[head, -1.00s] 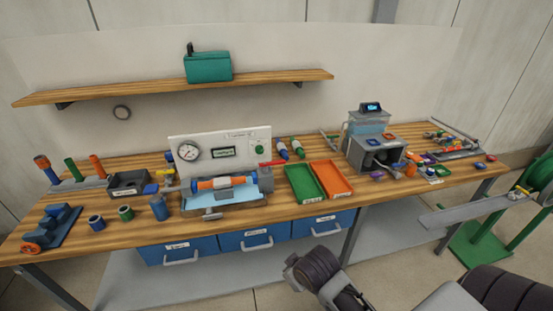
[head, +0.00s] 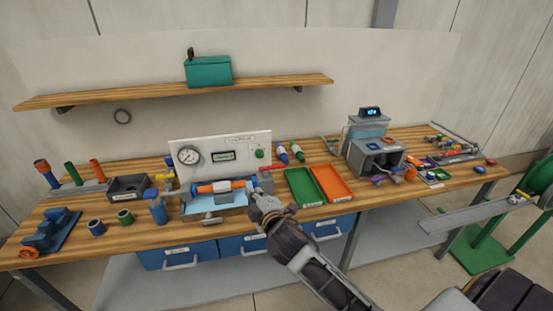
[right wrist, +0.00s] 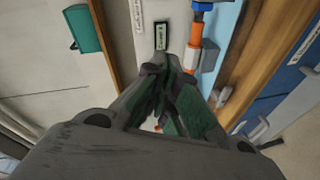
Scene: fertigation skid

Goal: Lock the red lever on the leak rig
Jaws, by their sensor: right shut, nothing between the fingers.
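The leak rig stands mid-bench in the head view, with a white panel (head: 240,142), a gauge (head: 189,155) and a small display (head: 222,156). A blue and orange pipe piece (head: 222,186) lies across its front. The red lever (head: 273,168) sticks out to the right at the rig's right side, roughly level. My right gripper (head: 256,186) is shut and empty, just below the lever near the rig's right end. In the right wrist view my shut fingers (right wrist: 165,72) are beside the orange pipe (right wrist: 193,46); I cannot make out the lever there. My left gripper is not in view.
A green tray (head: 304,201) and an orange tray (head: 345,194) lie right of the rig. Blue drawers (head: 240,245) hang under the bench. A grey machine (head: 378,153) stands farther right.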

